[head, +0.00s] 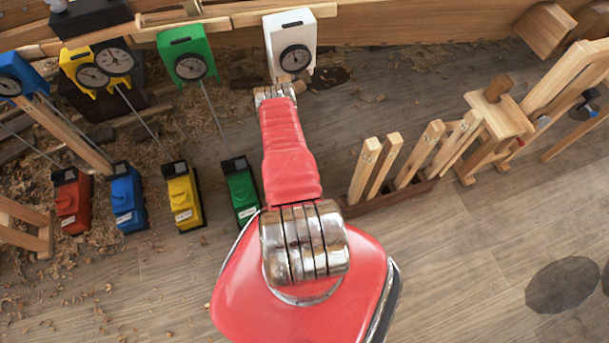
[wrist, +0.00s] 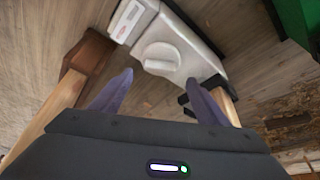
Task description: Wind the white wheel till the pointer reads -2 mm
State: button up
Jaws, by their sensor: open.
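The white wheel (wrist: 163,57) shows in the wrist view as a rounded white knob with a raised grip on a white box (wrist: 198,57) with a label. My gripper (wrist: 158,82) is open, its two dark fingers apart, with the wheel beyond the tips and roughly between them; no contact is visible. In the head view the white gauge (head: 305,35) with its round black dial stands at the top, and its pointer is too small to read. The white box and my gripper are hidden behind my red arm there.
The green box (head: 241,190) stands left of my arm and also shows in the wrist view (wrist: 297,20). Yellow (head: 183,197), blue (head: 127,198) and red (head: 72,200) boxes stand further left. A brown rack (head: 390,198) with wooden pegs is close on the right. Open floor lies lower right.

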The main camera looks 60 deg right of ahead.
jog(key=shift+x, duration=2.95)
jog(key=c, duration=1)
